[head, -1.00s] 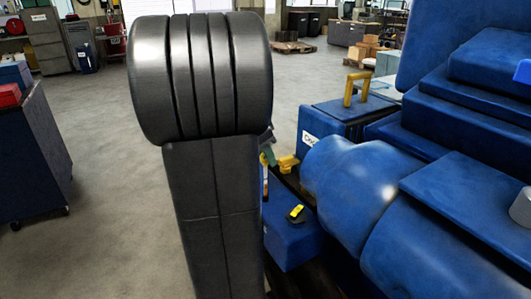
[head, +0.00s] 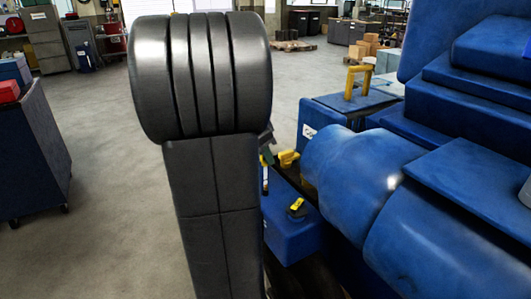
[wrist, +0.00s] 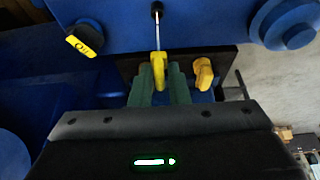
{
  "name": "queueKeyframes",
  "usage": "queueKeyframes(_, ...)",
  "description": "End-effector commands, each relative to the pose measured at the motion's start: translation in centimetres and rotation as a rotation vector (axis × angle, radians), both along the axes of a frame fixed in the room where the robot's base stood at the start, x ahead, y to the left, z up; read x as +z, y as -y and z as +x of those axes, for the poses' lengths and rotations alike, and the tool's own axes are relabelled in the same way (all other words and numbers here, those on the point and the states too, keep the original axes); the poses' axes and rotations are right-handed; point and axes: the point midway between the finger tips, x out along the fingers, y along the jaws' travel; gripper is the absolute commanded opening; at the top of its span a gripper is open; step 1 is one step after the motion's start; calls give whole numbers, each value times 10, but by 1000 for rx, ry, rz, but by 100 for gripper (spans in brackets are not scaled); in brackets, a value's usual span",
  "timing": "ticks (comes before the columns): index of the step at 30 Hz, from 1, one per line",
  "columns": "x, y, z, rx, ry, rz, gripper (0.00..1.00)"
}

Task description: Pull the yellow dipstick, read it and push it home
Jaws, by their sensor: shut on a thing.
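The yellow dipstick (wrist: 158,66) is between the green fingers of my gripper (wrist: 159,84) in the wrist view. The gripper is shut on its handle. A thin pale rod runs from the handle to a dark round opening (wrist: 157,9) on the blue engine. The lower end of the rod is not visible, and no level mark can be read. In the head view my arm hides most of the gripper; a green finger (head: 267,155) and the pale rod (head: 265,182) show beside it.
A second yellow handle (wrist: 203,73) stands just right of the fingers. The large blue engine (head: 440,200) fills the right. Open floor (head: 100,180) lies left, with a dark cart (head: 35,150).

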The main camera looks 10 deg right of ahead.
Motion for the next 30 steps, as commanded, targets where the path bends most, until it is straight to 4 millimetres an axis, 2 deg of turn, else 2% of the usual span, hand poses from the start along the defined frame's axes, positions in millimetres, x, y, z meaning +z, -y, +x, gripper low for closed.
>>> queueKeyframes(1, -16, 0, 0, 1, -1, 0, 0)
queueKeyframes(7, -44, 0, 0, 1, -1, -1, 0)
queueKeyframes(11, -49, 0, 0, 1, -1, -1, 0)
queueKeyframes(19, -48, 0, 0, 0, 0, -1, 0)
queueKeyframes(20, -48, 0, 0, 0, 0, -1, 17)
queueKeyframes(23, -48, 0, 0, 0, 0, -1, 37)
queueKeyframes(30, -48, 0, 0, 0, 0, 0, 37)
